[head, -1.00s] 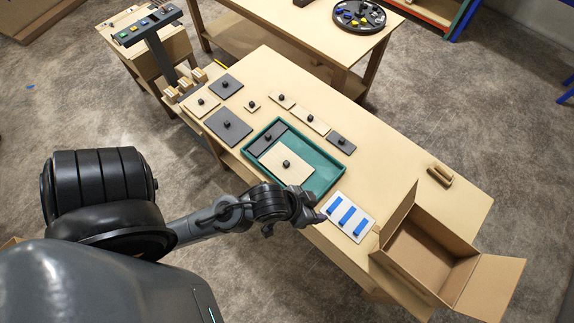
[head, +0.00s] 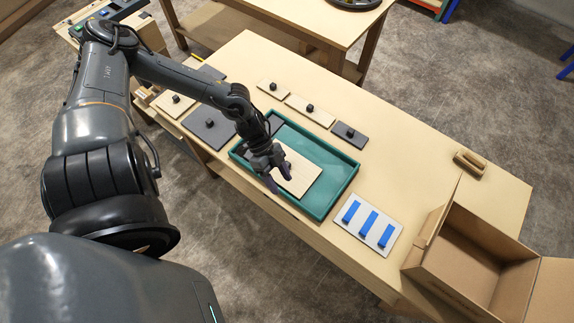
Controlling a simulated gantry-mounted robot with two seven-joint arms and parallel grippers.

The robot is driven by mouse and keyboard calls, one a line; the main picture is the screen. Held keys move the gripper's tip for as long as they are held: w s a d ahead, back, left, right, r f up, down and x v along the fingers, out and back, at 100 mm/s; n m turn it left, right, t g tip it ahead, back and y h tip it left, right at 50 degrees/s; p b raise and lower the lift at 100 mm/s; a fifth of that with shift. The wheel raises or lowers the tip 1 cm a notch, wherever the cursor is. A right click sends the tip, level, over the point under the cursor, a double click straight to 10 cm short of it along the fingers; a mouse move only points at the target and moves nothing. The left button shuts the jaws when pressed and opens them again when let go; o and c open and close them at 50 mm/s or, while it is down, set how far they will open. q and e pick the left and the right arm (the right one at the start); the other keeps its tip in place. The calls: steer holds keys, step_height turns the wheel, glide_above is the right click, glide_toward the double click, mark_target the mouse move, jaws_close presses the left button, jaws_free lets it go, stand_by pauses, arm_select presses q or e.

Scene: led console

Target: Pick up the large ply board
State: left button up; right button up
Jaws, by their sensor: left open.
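A large pale ply board (head: 303,178) lies inside the green tray (head: 338,192) on the table. In the head view my left gripper (head: 278,181) is open and points down over the board's left part. It hides that part and the board's knob. I cannot tell whether the fingers touch the knob. A dark board (head: 277,122) in the tray is mostly hidden behind my left arm. My right gripper is not in view.
Other knobbed boards lie on the table: a grey one (head: 208,125), a ply one (head: 174,103), a long ply one (head: 308,111) and a small grey one (head: 348,134). A white panel with blue bars (head: 367,224) and an open cardboard box (head: 470,262) stand right of the tray.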

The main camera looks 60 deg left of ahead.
mark_target(303, 172)
arm_select(q)
steer(key=w+a+f+m+y+b, duration=0.1)
steer(key=w+a+y+b, duration=0.15)
steer(key=a, duration=0.45)
steer(key=w+a+y+b, duration=0.1)
steer(key=w+a+b, duration=0.15)
steer(key=a, duration=0.35)
steer(key=b+x, duration=0.3)
steer(key=x, duration=0.2)
steer(key=shift+a+f+b, duration=0.1)
steer(key=shift+f+b, duration=0.05)
steer(key=shift+b, duration=0.15)
steer(key=b+x, duration=0.1)
steer(key=x, duration=0.1)
steer(key=b+x, duration=0.1)
steer(key=b, duration=0.1)
steer(key=shift+w+d+f, duration=0.25)
steer(key=shift+f, duration=0.05)
steer(key=shift+w+d+f+b, duration=0.1)
steer(key=shift+d+f+b, duration=0.2)
steer(key=shift+f+b, duration=0.3)
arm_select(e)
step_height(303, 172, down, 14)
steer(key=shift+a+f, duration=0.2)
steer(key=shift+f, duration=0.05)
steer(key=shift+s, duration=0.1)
arm_select(q)
jaws_close()
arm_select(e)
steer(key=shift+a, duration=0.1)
